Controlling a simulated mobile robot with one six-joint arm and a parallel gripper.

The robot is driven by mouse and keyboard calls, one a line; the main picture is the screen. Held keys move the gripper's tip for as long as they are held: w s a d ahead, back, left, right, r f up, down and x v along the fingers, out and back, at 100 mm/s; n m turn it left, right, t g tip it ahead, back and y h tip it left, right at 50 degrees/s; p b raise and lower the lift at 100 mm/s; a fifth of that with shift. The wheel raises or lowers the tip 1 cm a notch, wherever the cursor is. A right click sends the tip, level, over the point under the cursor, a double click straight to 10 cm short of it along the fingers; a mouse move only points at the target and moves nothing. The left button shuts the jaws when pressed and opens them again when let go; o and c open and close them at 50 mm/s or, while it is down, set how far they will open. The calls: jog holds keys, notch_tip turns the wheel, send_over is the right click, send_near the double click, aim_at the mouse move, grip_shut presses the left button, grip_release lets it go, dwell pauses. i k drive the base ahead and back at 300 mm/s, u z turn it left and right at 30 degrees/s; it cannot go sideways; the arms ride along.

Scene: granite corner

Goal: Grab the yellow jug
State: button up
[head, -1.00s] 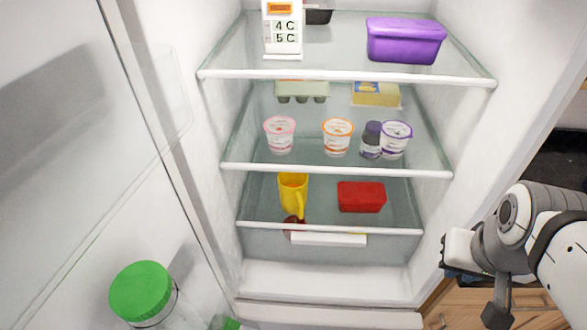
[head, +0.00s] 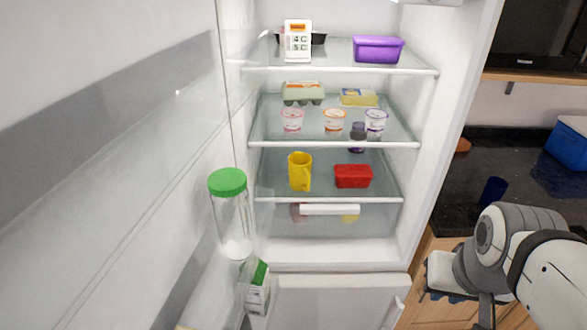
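The yellow jug (head: 299,172) stands upright on the lower glass shelf of the open fridge, at the left, with its handle toward me. A red container (head: 353,176) sits to its right on the same shelf, apart from it. My arm shows at the lower right, outside the fridge and well away from the jug. My gripper's fingertips are not clearly visible; only the arm's links and part of the wrist show, so I cannot see whether it is open or shut.
The open fridge door on the left holds a green-lidded jar (head: 229,212) and a carton (head: 256,288). Yogurt cups (head: 334,121) stand on the shelf above the jug. A purple box (head: 378,49) is on the top shelf. A dark counter (head: 490,170) lies right of the fridge.

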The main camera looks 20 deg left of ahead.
aim_at(300, 163)
jog(key=z, duration=0.2)
jog(key=i, duration=0.85)
jog(key=u, duration=0.1)
